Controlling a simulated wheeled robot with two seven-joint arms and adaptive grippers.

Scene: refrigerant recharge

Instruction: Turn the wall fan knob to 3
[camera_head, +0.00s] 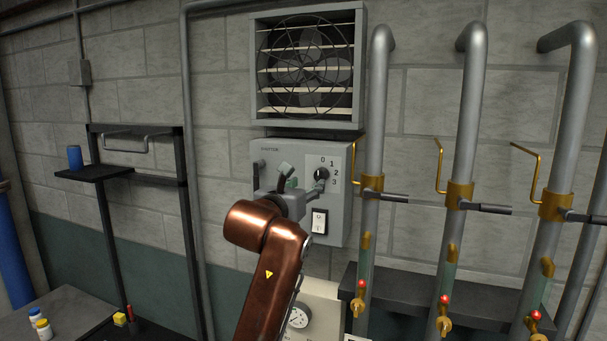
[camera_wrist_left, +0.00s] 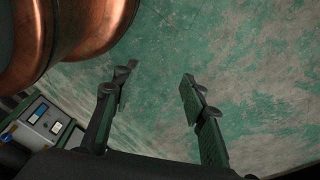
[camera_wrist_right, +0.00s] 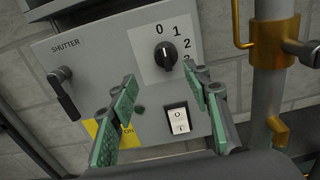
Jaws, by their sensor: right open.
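The black fan knob (camera_wrist_right: 166,55) is on a grey wall panel (camera_head: 270,150), with the marks 0, 1, 2 and 3 around its upper and right side. It also shows in the head view (camera_head: 321,174). I cannot clearly tell which number it points to. My right gripper (camera_head: 302,180) is in front of the panel. In the right wrist view its open fingers (camera_wrist_right: 163,82) are spread just below the knob, with nothing between them. My left gripper (camera_wrist_left: 155,78) is open and empty over a green, worn surface; it is not in the head view.
A caged wall fan (camera_head: 305,65) is above the panel. The panel also has a shutter lever (camera_wrist_right: 65,90), a white rocker switch (camera_wrist_right: 178,119) and a yellow label (camera_wrist_right: 112,132). Grey pipes with brass valves (camera_head: 370,183) rise close to its right. A dark shelf (camera_head: 95,172) is at left.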

